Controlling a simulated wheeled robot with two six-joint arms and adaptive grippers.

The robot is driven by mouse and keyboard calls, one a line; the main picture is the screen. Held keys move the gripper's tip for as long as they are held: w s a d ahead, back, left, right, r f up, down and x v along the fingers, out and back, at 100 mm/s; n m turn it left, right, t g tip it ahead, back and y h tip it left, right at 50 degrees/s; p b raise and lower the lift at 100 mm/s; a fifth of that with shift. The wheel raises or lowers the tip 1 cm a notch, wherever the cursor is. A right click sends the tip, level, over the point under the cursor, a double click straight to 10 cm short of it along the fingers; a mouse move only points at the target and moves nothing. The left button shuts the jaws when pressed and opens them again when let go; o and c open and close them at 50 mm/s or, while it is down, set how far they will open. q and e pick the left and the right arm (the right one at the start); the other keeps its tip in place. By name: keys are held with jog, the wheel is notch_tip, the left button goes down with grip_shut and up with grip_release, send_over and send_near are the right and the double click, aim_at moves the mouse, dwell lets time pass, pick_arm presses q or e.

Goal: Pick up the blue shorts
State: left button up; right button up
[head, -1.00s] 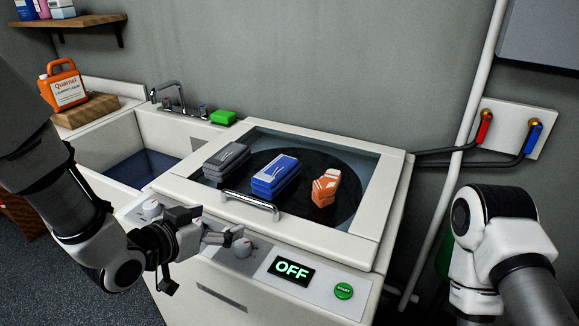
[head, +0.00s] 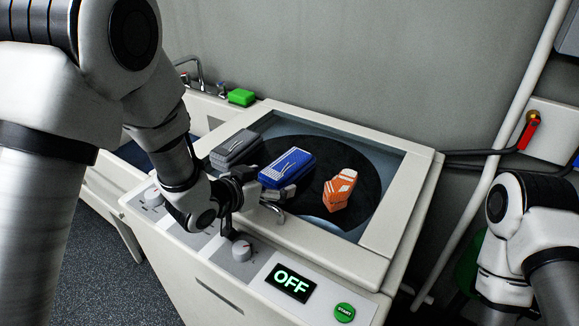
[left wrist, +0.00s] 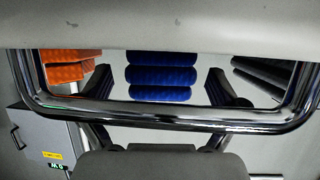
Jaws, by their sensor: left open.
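The blue shorts (head: 287,166) are a folded blue bundle with white marks, in the middle of the washer's dark round glass top (head: 305,205). In the left wrist view the blue shorts (left wrist: 162,75) show as stacked rolls at centre. My left gripper (head: 279,192) is open at the near edge of the shorts, over the front rim by the chrome handle (head: 273,211). Its dark fingers show on either side of the shorts in the wrist view, with nothing gripped. My right arm is at the right edge; its gripper is out of view.
A grey folded bundle (head: 235,148) lies left of the shorts, and an orange one (head: 339,189) lies right. A green block (head: 241,97) sits by the sink taps. The chrome handle (left wrist: 165,118) crosses the wrist view. Knobs and a green start button (head: 344,312) line the front panel.

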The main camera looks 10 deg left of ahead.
pick_arm(q)
jog(key=shift+s+a, duration=0.1)
jog(key=c, duration=1.3)
